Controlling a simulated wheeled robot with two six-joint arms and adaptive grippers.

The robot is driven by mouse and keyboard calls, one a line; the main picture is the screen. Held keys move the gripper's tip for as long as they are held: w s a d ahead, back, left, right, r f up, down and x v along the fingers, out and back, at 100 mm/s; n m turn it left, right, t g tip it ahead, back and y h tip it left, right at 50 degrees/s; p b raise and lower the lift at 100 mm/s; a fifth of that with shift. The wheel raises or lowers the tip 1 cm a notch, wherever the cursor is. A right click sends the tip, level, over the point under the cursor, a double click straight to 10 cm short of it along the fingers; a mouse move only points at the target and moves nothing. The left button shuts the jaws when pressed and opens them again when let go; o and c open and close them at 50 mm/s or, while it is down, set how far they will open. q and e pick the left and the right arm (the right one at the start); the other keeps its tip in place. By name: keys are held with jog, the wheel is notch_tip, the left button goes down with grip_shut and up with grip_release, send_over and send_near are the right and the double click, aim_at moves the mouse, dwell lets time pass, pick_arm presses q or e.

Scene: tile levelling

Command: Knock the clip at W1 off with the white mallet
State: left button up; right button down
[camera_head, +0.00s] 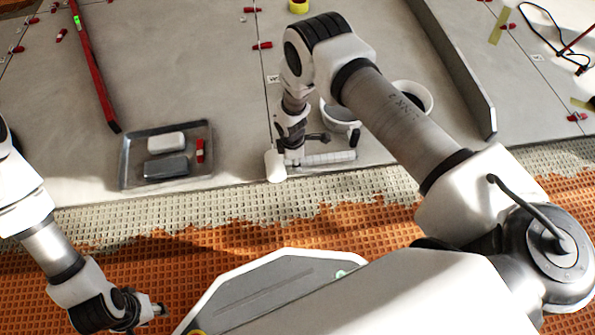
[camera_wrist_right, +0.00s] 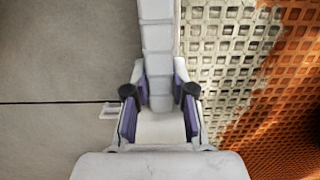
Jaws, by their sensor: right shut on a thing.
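The white mallet is in my right gripper (camera_head: 292,146), which is shut on it low over the tile edge. Its white head (camera_head: 275,166) is to the left and its handle (camera_head: 325,158) points right. In the right wrist view the mallet handle (camera_wrist_right: 157,45) runs up between the purple fingertips (camera_wrist_right: 160,105). A red clip (camera_head: 262,45) stands on the tile joint further back. A small label (camera_head: 273,79) sits by that joint, unreadable; a label also shows in the wrist view (camera_wrist_right: 111,111). My left gripper (camera_head: 155,308) hangs at lower left, its jaws unclear.
A grey metal tray (camera_head: 127,163) holds a white block, a grey block and a red clip. A bucket (camera_head: 413,93) and a pot (camera_head: 337,118) stand behind my right arm. A red level (camera_head: 92,70) lies at left. Bare mortar and orange matting border the tiles.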

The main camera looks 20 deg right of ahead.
jog(key=shift+w+f, duration=0.15)
jog(key=shift+w, duration=0.15)
jog(key=shift+r+p, duration=0.25)
jog(key=shift+p, duration=0.05)
jog(key=r+p, duration=0.2)
jog(key=s+r+p, duration=0.1)
jog(key=r+p, duration=0.4)
jog(key=shift+s+a, duration=0.15)
jog(key=shift+s, duration=0.1)
pick_arm(q)
notch_tip(320, 180, up, 6)
jog(key=shift+s+r, duration=0.15)
pick_arm(e)
jog(key=shift+f, duration=0.1)
